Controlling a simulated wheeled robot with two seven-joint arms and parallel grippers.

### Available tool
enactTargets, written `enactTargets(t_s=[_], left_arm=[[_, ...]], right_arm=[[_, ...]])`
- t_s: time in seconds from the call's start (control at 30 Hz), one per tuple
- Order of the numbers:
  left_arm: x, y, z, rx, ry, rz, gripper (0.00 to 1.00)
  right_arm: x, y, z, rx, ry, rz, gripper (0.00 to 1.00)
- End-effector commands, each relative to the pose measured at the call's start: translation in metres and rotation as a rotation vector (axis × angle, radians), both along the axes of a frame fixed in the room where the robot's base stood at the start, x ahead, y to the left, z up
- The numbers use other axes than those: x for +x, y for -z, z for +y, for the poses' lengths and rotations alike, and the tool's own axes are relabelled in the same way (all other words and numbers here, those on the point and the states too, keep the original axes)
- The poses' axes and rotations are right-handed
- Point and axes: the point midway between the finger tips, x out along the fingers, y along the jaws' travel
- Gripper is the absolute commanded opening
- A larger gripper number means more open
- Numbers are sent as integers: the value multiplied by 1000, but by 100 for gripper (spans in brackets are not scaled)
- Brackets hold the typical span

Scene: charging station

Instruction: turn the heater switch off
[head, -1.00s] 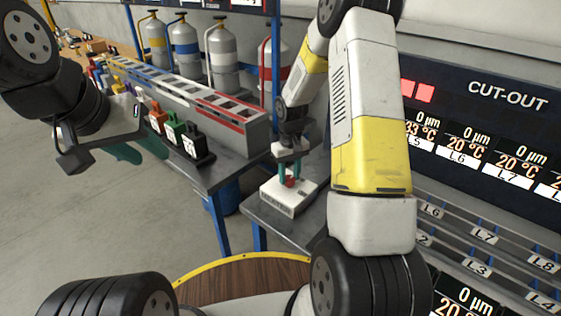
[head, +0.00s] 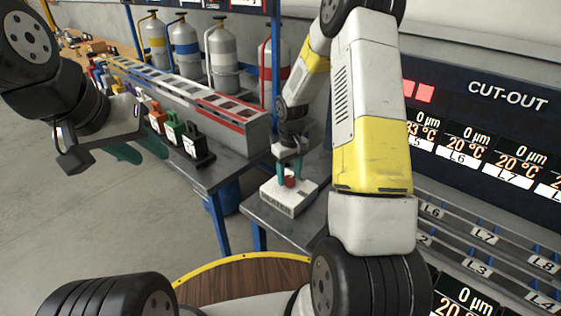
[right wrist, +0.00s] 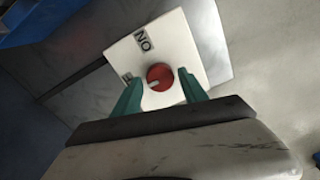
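The heater switch is a round red knob (right wrist: 160,76) with a pale pointer mark, on a white box (right wrist: 187,38). The mark points to the lower left, away from the "ON" label; a second label at the left edge is partly hidden and unreadable. My right gripper (right wrist: 159,77) is open, its green fingers on either side of the knob with small gaps visible. In the head view the knob (head: 289,182) and white box (head: 287,203) sit below the right gripper (head: 292,176). My left gripper (head: 138,153) hangs at the left, apparently open and empty, far from the switch.
The box stands on a grey table (head: 264,221). To its left, a bench (head: 222,172) holds a long slotted rack (head: 245,125) and coloured small items. Gas cylinders (head: 224,55) stand behind. A display board (head: 490,125) and labelled shelves (head: 482,237) are at the right.

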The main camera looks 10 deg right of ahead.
Motion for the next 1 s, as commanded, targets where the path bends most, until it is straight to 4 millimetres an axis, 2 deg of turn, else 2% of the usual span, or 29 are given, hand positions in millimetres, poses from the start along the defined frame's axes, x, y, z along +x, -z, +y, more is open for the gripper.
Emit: enactTargets(t_s=[0.37, 0.47, 0.8, 1.0], left_arm=[[0, 0, 0, 0, 0, 0, 36], [0, 0, 0, 0, 0, 0, 36], [0, 0, 0, 0, 0, 0, 36], [0, 0, 0, 0, 0, 0, 36]], right_arm=[[-1, -1, 0, 1, 2, 1, 59], [0, -12, 0, 1, 3, -2, 59], [0, -66, 0, -1, 2, -1, 59], [-1, -78, 0, 1, 1, 1, 59]])
